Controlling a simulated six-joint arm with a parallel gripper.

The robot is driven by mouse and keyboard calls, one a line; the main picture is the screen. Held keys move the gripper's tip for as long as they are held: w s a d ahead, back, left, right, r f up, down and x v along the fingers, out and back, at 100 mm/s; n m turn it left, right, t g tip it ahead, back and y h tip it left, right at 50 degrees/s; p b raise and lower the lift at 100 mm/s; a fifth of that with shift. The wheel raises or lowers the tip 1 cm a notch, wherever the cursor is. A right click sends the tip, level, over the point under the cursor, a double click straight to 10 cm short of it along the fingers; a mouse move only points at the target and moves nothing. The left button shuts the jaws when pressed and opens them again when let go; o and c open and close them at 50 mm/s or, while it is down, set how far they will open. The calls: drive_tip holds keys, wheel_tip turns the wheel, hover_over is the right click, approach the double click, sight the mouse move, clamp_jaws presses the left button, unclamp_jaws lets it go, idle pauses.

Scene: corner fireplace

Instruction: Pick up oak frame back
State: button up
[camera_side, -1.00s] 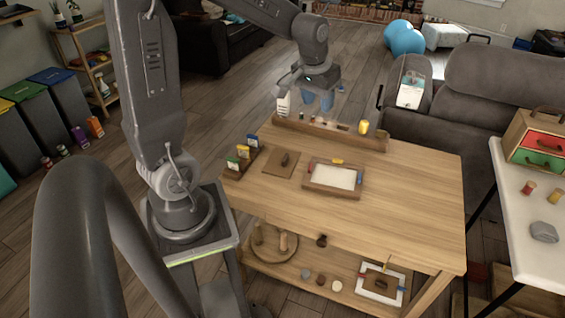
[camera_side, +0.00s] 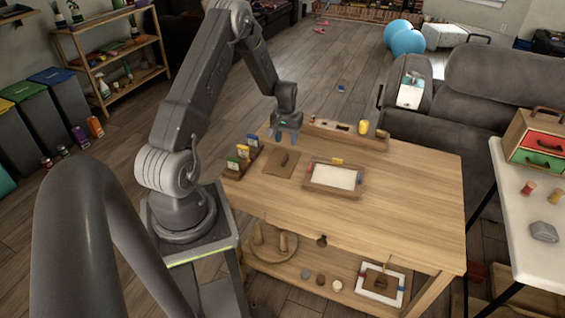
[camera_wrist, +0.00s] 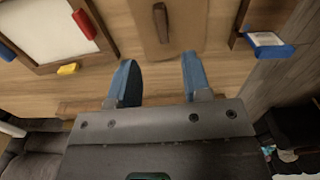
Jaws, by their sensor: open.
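The oak frame back (camera_side: 274,167) is a flat brown board with a dark raised handle. It lies flat on the wooden table, left of the framed white panel (camera_side: 333,177). In the wrist view the board (camera_wrist: 188,22) is at top centre, its handle upright in the picture. My gripper (camera_side: 286,136) is over the far left part of the table, above and behind the board. In the wrist view its two blue fingers (camera_wrist: 160,70) are spread apart with nothing between them, short of the handle. The board's upper end is cut off there.
A small rack with coloured cards (camera_side: 239,159) stands left of the board. A long wooden tray (camera_side: 375,143) runs along the table's far edge, with a yellow cup (camera_side: 363,127) at its right end. The table's right side is clear. A lower shelf (camera_side: 260,269) holds several small items.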

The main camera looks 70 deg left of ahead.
sight(285, 157)
wheel_tip(285, 157, down, 8)
drive_tip(key=shift+s+f, duration=0.1)
drive_tip(key=shift+s, duration=0.05)
idle(0.4)
drive_tip(key=shift+c, duration=0.3)
clamp_jaws()
